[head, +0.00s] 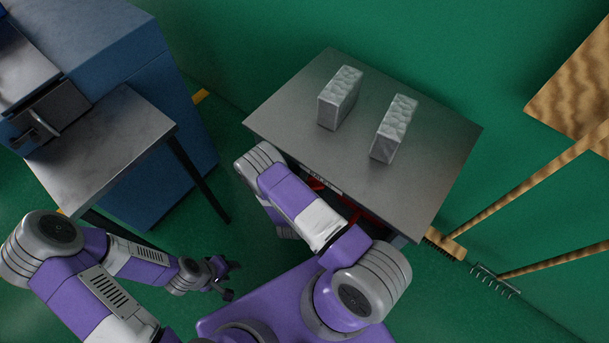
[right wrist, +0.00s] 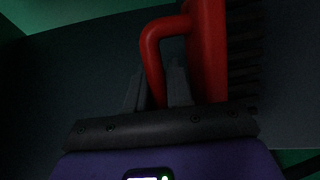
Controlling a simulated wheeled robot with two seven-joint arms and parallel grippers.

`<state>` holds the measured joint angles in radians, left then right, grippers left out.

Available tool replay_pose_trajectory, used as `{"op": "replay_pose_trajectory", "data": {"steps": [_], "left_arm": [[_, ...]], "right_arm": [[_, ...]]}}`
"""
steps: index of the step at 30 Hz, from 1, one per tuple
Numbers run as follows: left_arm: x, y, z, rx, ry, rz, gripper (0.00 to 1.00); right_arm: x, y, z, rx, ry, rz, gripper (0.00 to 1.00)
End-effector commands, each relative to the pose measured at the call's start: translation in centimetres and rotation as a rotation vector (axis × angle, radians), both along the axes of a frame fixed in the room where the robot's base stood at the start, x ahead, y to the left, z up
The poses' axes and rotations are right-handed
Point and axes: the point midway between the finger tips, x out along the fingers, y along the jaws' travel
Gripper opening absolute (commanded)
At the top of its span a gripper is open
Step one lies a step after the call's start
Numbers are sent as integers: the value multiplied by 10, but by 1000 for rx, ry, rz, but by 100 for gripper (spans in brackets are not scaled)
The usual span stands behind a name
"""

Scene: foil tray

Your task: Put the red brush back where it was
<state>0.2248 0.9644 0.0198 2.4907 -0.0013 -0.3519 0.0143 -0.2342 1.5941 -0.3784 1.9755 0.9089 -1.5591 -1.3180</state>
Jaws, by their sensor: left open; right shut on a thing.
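The red brush (right wrist: 207,50) shows in the right wrist view, with dark bristles along its right side and a looped red handle. My right gripper (right wrist: 157,85) is shut on the handle loop, one grey fingertip on each side of it. In the head view my right arm reaches to the front edge of the grey table, and the gripper and brush are hidden or cannot be made out there. Small red parts show below the table edge, but I cannot tell what they are. My left gripper (head: 226,278) is open and empty, low above the green floor.
Two silver, foil-like blocks (head: 341,97) (head: 395,128) stand on the grey table (head: 285,110). A metal side table (head: 105,140) and a blue machine (head: 130,65) are at left. A broom (head: 445,243) and a rake (head: 495,281) stand at right. Dark surfaces surround the right gripper.

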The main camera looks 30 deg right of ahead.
Motion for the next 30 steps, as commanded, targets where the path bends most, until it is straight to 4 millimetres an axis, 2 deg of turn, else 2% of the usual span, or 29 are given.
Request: {"op": "replay_pose_trajectory", "data": {"steps": [17,18,23,30], "left_arm": [[0,0,0,0,0,0,43],[0,0,0,0,0,0,43],[0,0,0,0,0,0,43],[0,0,0,0,0,0,43]], "right_arm": [[0,0,-11,-2,0,-1,0],[0,0,-11,-1,-1,-1,26],[0,0,-11,0,0,-1,50],[-1,0,-13,2,5,-1,51]]}}
